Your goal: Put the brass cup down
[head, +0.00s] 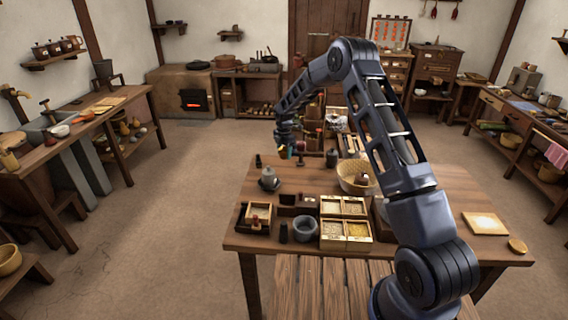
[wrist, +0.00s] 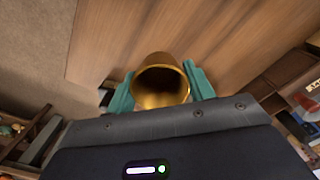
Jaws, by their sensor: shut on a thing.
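The brass cup (wrist: 160,82) is between the two teal fingers of my gripper (wrist: 160,86) in the wrist view, with its open mouth turned toward the camera. My gripper is shut on it. Behind the cup lies the wooden table top (wrist: 215,35), with the table's edge and the floor to the left. In the head view my gripper (head: 289,151) hangs at the far side of the table (head: 310,180), and only a small yellow bit of the cup shows there. I cannot tell the gap between cup and table.
A grey lidded pot (head: 268,179), a wicker basket (head: 357,180), a box of grains (head: 346,222) and a small grey bowl (head: 306,229) stand on the table. A pale board (head: 485,223) lies at the right. Some wood between pot and basket is bare.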

